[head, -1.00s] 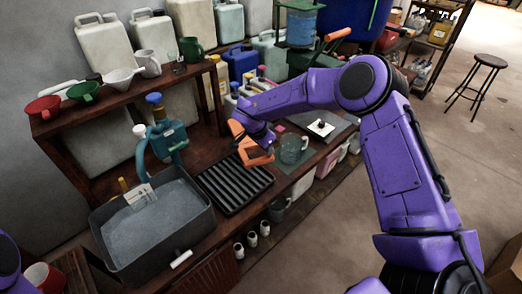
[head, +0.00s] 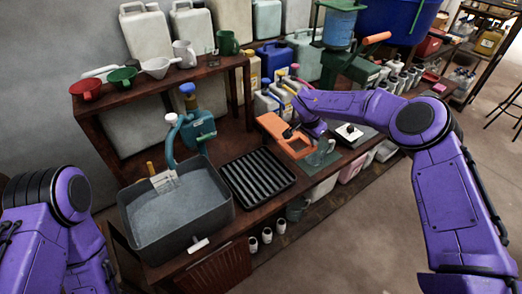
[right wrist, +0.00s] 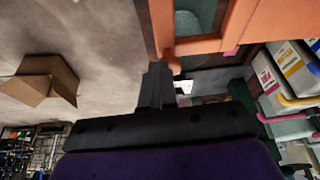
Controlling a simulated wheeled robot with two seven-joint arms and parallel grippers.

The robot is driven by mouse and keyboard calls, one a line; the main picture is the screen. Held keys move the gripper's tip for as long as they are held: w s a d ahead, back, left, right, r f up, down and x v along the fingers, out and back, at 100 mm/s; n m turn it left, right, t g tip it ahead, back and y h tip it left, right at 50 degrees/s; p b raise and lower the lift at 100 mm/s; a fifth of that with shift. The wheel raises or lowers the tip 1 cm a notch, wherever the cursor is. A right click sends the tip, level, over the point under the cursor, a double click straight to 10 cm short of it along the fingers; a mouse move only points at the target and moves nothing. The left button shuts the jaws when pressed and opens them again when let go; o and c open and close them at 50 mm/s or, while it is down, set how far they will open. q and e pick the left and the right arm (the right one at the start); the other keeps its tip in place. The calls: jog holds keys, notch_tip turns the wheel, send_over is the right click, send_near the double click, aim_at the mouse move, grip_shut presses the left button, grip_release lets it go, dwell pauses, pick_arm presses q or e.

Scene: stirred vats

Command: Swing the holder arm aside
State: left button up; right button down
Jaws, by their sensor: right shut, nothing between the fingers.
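A green stand (head: 352,68) with an orange-gripped lever (head: 376,38) stands at the back of the bench, under a blue bucket (head: 340,27). I cannot tell for sure whether this lever is the holder arm.
A shelf (head: 150,88) with funnels and mugs rises at back left. Open floor lies right.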

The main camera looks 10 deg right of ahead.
jog(key=shift+s+a+f, duration=0.1)
jog(key=shift+a+f, duration=0.1)
jog(key=shift+s+a, duration=0.15)
jog(key=shift+a, duration=0.15)
jog(key=s+a+f+b+v, duration=0.1)
jog(key=s+v, duration=0.1)
jog(key=v, duration=0.9)
jog(key=shift+s+a+r, duration=0.15)
jog(key=shift+a+r, duration=0.1)
jog(key=shift+a, duration=0.05)
